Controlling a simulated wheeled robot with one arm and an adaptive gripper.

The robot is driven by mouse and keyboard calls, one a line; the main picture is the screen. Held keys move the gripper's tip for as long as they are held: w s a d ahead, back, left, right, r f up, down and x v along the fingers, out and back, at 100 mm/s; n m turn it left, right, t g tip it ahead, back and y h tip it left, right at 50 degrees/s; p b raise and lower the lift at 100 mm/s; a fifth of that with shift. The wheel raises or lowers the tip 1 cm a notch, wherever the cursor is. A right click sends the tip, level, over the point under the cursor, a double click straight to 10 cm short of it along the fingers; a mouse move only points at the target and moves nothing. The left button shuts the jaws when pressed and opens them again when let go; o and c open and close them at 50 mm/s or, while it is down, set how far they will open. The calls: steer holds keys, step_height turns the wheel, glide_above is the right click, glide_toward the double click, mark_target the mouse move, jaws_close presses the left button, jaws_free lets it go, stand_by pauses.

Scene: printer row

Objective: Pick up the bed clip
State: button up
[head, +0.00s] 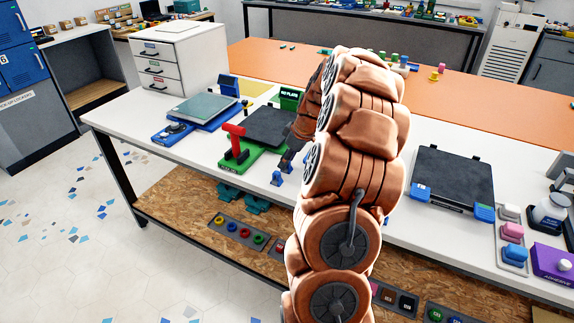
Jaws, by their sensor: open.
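My arm reaches over the white bench, and my dark gripper (285,162) shows only in part at its end, low above the bench front. A small blue piece (277,179) stands on the bench just below the fingertips; it looks like a bed clip, but it is too small to be sure. I cannot tell whether the fingers touch it. Other blue clips sit at the front corners of the black plate on the right, one at the left corner (420,192) and one at the right corner (484,212). The gripper is open; the arm hides the bench behind it.
A green base with a red upright (235,145) and a dark plate (268,127) stand close left of the gripper. A blue unit with a grey-green plate (205,109) is farther left. Coloured blocks (513,232) and a purple box (552,262) stand at the right.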

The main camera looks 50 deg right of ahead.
steer(key=shift+w+f, duration=0.2)
steer(key=shift+f, duration=0.25)
steer(key=shift+c, duration=0.3)
jaws_close()
steer(key=shift+r, duration=0.2)
